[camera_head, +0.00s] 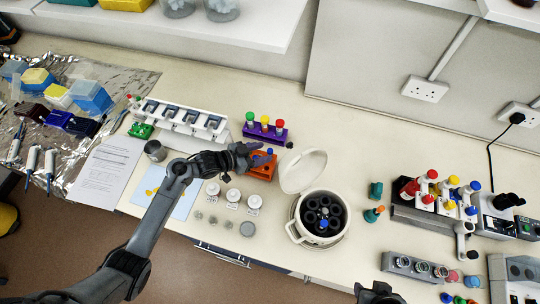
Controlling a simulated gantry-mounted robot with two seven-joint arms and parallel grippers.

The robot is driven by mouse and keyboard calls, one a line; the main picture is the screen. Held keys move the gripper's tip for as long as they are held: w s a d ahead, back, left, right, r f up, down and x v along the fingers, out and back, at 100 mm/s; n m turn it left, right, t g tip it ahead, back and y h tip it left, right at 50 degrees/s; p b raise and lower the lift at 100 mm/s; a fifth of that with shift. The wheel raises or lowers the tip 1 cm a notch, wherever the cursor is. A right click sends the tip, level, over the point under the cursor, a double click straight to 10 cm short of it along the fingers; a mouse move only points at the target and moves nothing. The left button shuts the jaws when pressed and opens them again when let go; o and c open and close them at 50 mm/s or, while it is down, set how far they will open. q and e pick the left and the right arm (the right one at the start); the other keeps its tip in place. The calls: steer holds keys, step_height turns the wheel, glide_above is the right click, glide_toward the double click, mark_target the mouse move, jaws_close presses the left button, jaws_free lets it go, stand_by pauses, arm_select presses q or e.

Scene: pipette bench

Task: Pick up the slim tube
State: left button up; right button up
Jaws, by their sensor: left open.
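My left gripper (256,154) is open, with its fingers over an orange rack (262,170) near the middle of the bench. A small blue cap (270,151) shows at the rack's upper right, close to the fingertips. It may top the slim tube, but the body below it is hidden, and I cannot tell whether the fingers touch it. A purple rack (264,134) just behind holds upright tubes with green, yellow and red caps. Part of my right gripper (380,294) shows at the bottom edge; its jaws are not clear.
An open white centrifuge (306,235) with raised lid (303,171) stands to the right. White-lidded jars (232,195) stand in front. A white pipette stand (182,120) is at the back left. Bare bench lies behind the purple rack.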

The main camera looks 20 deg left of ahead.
arm_select(q)
steer(key=shift+x, duration=1.35)
jaws_close()
steer(key=shift+r, duration=0.15)
